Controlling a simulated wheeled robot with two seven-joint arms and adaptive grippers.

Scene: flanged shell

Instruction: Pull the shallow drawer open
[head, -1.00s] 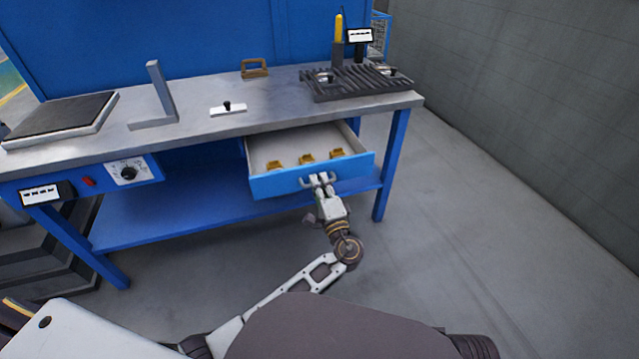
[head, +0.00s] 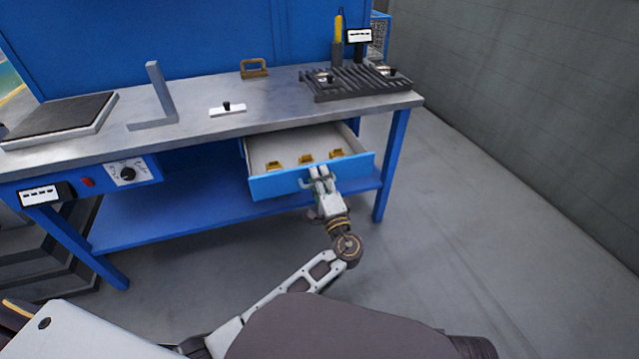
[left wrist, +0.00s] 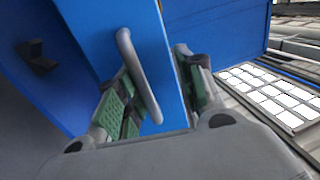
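The shallow drawer (head: 262,187) hangs under the bench top and stands well out, its pale inside showing. Its grey bar handle (left wrist: 138,75) is on the blue front and also shows in the head view (head: 306,184). My left gripper (head: 319,172) is at the top edge of the drawer front, by the handle. In the left wrist view its green-padded fingers (left wrist: 158,95) are spread apart, with the handle and the panel's edge between them. Whether a pad touches the handle I cannot tell. My right gripper is not in view.
Several small yellow-brown pieces (head: 306,159) lie in the drawer. The bench top (head: 200,125) carries a black-topped plate (head: 62,118), a grey angle bracket (head: 158,90), a white piece with a black knob (head: 227,109) and a slatted dark rack (head: 355,83). The floor in front is clear.

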